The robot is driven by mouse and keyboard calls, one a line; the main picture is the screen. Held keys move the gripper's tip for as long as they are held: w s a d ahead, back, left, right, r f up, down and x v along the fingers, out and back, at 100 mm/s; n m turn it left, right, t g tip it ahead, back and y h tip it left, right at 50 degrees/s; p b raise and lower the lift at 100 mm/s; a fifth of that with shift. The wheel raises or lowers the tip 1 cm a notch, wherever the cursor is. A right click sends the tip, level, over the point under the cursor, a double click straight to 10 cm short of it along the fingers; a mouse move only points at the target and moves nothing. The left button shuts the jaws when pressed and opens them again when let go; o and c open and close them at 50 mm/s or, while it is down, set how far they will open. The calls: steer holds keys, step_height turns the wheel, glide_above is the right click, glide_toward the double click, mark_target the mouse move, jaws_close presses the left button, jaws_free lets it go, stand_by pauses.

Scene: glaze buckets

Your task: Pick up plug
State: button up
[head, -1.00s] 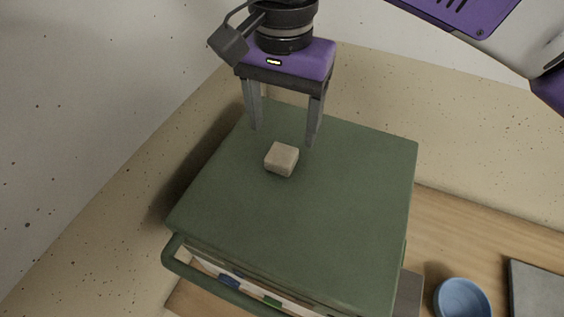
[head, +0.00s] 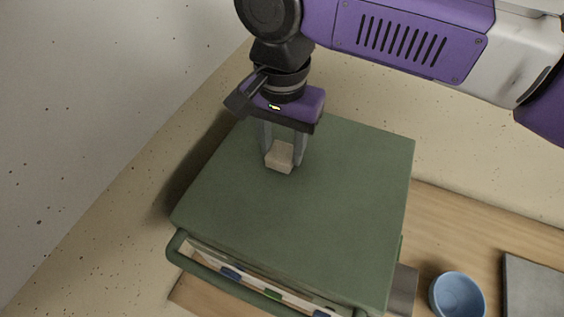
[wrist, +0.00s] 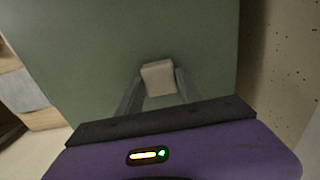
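The plug appears to be the small beige block (head: 279,157) on the green top of a cabinet (head: 310,215). My gripper (head: 282,155) points down over it, with one finger on either side. The fingers look drawn in against the block's sides, so the gripper appears shut on it. In the wrist view the block (wrist: 158,78) sits between the two fingertips (wrist: 159,80). The block looks to be at the height of the green top; any gap beneath it cannot be seen.
The green cabinet has a handle bar (head: 225,280) along its front edge. A blue bowl (head: 457,297) and a grey flat panel (head: 533,287) are at the lower right on a wooden surface (head: 470,235). A speckled wall rises at the left. Most of the green top is clear.

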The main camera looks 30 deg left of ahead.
jaws_close()
steer(key=shift+r, duration=0.1)
step_height(320, 180, up, 20)
steer(key=b, duration=0.2)
stand_by(0.4)
steer(key=shift+r, duration=0.1)
step_height(320, 180, up, 8)
steer(key=p, duration=1)
stand_by(1.2)
